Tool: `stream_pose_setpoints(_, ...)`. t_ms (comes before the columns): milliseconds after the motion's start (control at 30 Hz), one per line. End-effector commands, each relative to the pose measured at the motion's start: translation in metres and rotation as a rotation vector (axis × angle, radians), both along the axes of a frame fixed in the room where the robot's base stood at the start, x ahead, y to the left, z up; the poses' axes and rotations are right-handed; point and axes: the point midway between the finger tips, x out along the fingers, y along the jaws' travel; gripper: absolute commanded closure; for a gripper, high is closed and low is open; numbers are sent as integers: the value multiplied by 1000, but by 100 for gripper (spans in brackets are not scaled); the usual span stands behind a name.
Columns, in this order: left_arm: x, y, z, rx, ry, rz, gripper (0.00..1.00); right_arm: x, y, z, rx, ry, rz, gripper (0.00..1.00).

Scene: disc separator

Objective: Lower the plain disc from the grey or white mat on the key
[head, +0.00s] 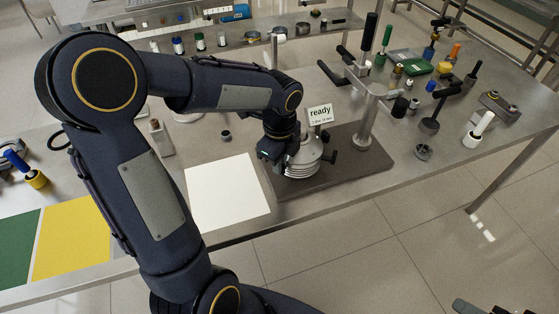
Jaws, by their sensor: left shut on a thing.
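My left gripper (279,156) is at the left side of a round stack of silvery metal (303,167) on a dark grey base plate (345,158). It is shut on a disc there, but its fingers and the disc's edge are mostly hidden by the wrist. I cannot make out the key or whether the disc touches it. A white mat (228,190) lies bare on the table, left of the base plate. A dark grey part at the bottom right edge may be my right gripper (482,307); its jaws cannot be read.
A small "ready" sign (320,115) stands behind the stack. A metal post with black handles (367,110) rises from the base plate's right side. A yellow mat (72,238) and green mat (18,248) lie left. Several knobbed tools crowd the table's right.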

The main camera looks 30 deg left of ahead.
Motion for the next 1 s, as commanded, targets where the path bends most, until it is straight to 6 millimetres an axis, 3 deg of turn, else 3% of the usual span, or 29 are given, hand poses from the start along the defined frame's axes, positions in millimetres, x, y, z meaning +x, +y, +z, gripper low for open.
stream_pose_setpoints(233, 0, 0, -9, 0, 0, 0, 100, 0, 0, -6, 0, 0, 0, 48)
stream_pose_setpoints(267, 0, 0, -9, 0, -1, 0, 89, 0, 0, -6, 0, 0, 0, 48)
stream_pose_setpoints(300, 0, 0, -8, 0, -1, 0, 83, 0, 0, -5, 0, 0, 0, 48)
stream_pose_setpoints(467, 0, 0, -8, 0, -1, 0, 64, 0, 0, -5, 0, 0, 0, 48)
stream_pose_setpoints(767, 0, 0, -5, 0, 0, 0, 64, 0, 0, -5, 0, 0, 0, 48)
stream_pose_setpoints(1000, 1, 0, 31, 1, -6, 1, 64, 0, 0, -4, 0, 0, 0, 48)
